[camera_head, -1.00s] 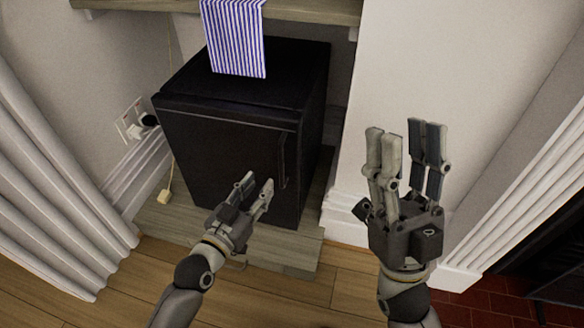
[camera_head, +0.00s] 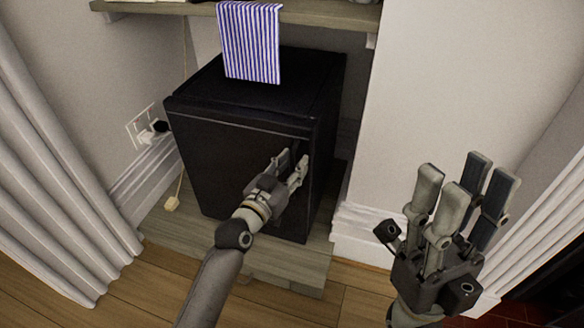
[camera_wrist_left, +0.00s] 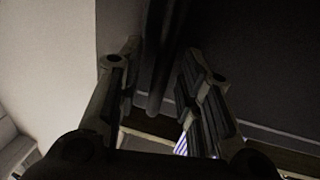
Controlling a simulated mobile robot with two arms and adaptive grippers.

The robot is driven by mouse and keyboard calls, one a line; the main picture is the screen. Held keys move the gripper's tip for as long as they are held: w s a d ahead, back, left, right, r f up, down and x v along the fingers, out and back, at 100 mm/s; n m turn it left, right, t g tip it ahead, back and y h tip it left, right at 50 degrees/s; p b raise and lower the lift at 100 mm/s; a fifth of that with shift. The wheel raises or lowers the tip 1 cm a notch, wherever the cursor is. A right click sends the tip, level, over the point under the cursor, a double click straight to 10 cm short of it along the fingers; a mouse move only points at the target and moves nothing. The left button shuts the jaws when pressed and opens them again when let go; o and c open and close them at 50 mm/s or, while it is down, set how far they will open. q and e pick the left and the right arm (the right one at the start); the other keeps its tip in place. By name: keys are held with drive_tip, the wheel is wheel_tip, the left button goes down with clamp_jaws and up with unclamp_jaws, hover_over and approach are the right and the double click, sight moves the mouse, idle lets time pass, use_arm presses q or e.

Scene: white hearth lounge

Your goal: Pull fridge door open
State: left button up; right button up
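The black fridge (camera_head: 210,155) stands under a shelf in the head view, its door facing me and closed. Its dark vertical handle, at the door's right side, is mostly hidden by my left gripper in the head view. My left gripper (camera_head: 293,160) is at the handle with its fingers apart. In the left wrist view the handle (camera_wrist_left: 158,75) shows as a dark bar in the gap between the two fingers; I cannot tell whether they touch it. My right gripper (camera_head: 464,178) is open and empty, fingers up, to the right of the fridge.
A wooden shelf (camera_head: 325,14) with a striped cloth (camera_head: 250,45) hangs above the fridge. A low wooden plinth (camera_head: 285,262) lies under it. A wall socket with plugs (camera_head: 146,128) is at left, beside a white curtain (camera_head: 50,190). White wall stands at right.

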use_arm(q)
drive_tip(key=shift+w, duration=0.1)
drive_tip(key=shift+c, duration=0.4)
clamp_jaws()
